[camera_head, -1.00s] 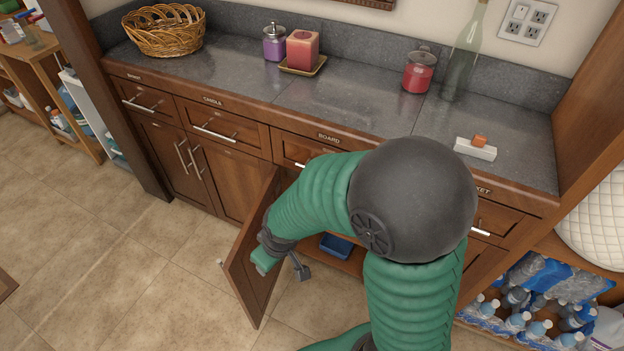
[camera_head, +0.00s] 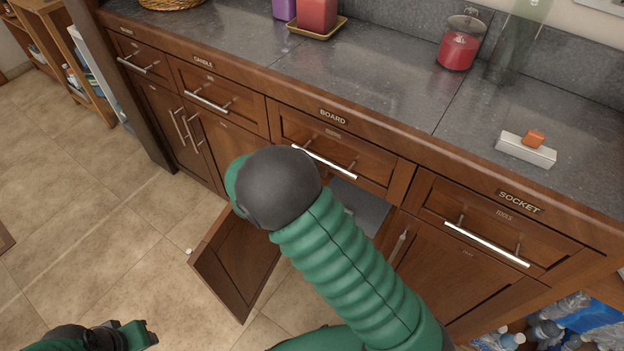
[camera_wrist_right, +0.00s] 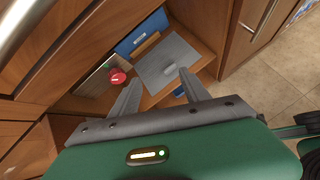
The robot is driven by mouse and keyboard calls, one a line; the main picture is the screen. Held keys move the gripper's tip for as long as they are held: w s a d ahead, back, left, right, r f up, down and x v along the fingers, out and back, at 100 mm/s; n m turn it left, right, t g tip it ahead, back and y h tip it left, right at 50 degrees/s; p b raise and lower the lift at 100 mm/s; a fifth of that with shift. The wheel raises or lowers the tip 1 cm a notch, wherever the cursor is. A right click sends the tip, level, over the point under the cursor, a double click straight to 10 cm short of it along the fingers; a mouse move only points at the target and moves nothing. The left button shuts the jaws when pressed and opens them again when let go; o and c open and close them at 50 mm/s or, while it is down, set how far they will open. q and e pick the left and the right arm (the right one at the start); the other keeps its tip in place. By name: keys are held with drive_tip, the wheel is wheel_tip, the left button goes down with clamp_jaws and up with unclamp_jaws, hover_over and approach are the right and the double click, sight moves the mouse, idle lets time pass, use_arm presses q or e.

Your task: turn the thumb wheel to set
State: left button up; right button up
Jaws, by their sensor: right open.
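A round red knob (camera_wrist_right: 118,77) shows in the right wrist view inside the open cabinet, beside a pale strip; I cannot tell for sure that it is the thumb wheel. My right gripper (camera_wrist_right: 157,86) is open and empty, with its two fingers spread and pointing into the cabinet. The knob lies just left of the left fingertip, apart from it as far as I can see. In the head view my right arm hides the right gripper and the knob. My left gripper (camera_head: 140,336) is at the bottom left, over the floor; its jaws are unclear.
The cabinet door (camera_head: 235,265) hangs open to the left. Inside, a grey flat panel (camera_wrist_right: 170,62) and a blue item (camera_wrist_right: 142,33) lie near the right gripper. The BOARD drawer handle (camera_head: 330,163) juts out above. The counter holds a white block (camera_head: 525,150) with an orange piece.

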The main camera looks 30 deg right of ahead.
use_arm(q)
drive_tip(key=s+b+x, duration=0.1)
drive_tip(key=b+x, duration=0.4)
drive_tip(key=x, duration=0.1)
drive_tip(key=shift+s+d+f, duration=0.15)
drive_tip(key=shift+f, duration=0.25)
use_arm(e)
drive_tip(key=w+d+f+n+t+h, duration=0.1)
drive_tip(key=w+d+f+n, duration=0.1)
drive_tip(key=w, duration=0.3)
drive_tip(key=w+d+f+n+t+h, duration=0.2)
drive_tip(key=w+d+f+n, duration=0.1)
drive_tip(key=w+d, duration=0.1)
drive_tip(key=shift+w+n+t, duration=0.3)
drive_tip(key=shift+w, duration=0.6)
drive_tip(key=shift+c, duration=1.3)
clamp_jaws()
